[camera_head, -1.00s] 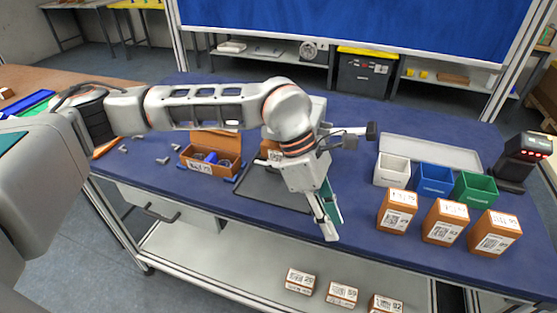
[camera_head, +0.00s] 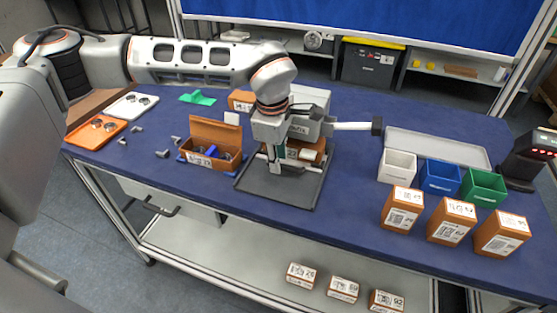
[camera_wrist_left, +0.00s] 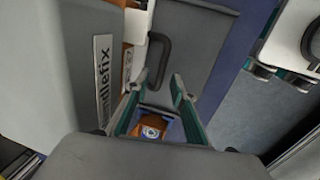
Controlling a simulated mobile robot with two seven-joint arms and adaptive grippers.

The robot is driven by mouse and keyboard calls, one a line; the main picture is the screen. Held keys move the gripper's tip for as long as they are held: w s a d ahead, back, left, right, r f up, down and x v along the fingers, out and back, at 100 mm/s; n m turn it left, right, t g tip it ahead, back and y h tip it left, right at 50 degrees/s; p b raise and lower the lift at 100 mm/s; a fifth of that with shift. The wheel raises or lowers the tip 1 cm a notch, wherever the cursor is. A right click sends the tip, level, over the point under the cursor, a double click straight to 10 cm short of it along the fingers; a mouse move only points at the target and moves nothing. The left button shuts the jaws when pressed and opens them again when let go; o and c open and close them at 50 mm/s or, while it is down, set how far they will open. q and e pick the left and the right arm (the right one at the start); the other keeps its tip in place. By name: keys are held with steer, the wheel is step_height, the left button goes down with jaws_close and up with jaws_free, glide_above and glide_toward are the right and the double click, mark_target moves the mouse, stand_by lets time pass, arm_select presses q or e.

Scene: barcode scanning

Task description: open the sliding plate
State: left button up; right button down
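My left gripper (camera_head: 274,160) points down over the dark grey tray-like plate (camera_head: 300,203) on the blue table, beside a light grey machine (camera_head: 312,96) partly hidden by my arm. In the left wrist view the gripper's green-lined fingers (camera_wrist_left: 158,92) are apart, with nothing clamped between them. A grey flat panel (camera_wrist_left: 200,45) with a dark curved handle (camera_wrist_left: 153,62) lies just beyond the fingertips; I cannot tell whether they touch. A brown piece with a round blue-and-white mark (camera_wrist_left: 150,132) shows between the fingers, lower down. My right gripper is not in view.
An open brown box (camera_head: 213,146) stands left of the plate. White, blue (camera_head: 440,178) and green bins stand to the right, with brown labelled boxes (camera_head: 402,207) before them and a scanner (camera_head: 530,160) at far right. An orange tray (camera_head: 95,132) lies left.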

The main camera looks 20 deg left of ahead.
arm_select(q)
steer(key=shift+w+f, duration=0.1)
steer(key=shift+f, duration=0.55)
jaws_close()
